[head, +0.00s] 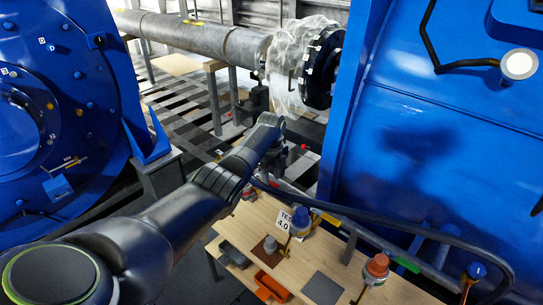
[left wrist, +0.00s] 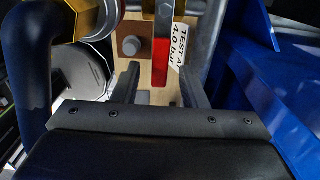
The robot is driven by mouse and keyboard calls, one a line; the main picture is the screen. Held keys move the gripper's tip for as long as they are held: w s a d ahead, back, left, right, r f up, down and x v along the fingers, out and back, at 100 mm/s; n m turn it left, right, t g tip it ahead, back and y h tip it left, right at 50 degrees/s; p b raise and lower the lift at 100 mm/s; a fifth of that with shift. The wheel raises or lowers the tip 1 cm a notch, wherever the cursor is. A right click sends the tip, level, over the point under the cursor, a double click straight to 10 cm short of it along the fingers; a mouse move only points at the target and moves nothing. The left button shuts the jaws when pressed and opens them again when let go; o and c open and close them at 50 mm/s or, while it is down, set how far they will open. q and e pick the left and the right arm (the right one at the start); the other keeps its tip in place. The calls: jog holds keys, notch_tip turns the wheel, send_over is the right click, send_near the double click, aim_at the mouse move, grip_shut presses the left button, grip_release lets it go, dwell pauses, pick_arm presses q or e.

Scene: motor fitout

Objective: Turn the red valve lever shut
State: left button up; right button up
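My left gripper (left wrist: 158,85) is open, one finger on each side of the lever's lower end. The lever appears to lie between the fingers with a gap on both sides; I cannot tell how deep it is. In the head view my left gripper (head: 279,158) is at the end of the dark arm above the back of the bench, and I cannot make out the lever there. My right gripper is in neither view.
An orange tray (head: 271,287) is at the front. A dark hose (head: 400,225) crosses behind. Large blue housings (head: 450,150) flank the bench.

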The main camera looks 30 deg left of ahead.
aim_at(272, 183)
pick_arm(q)
notch_tip(272, 183, up, 17)
jog(key=shift+f+b, duration=0.2)
jog(key=shift+b, duration=0.25)
jog(key=shift+s+f, duration=0.1)
jog(key=shift+f, duration=0.05)
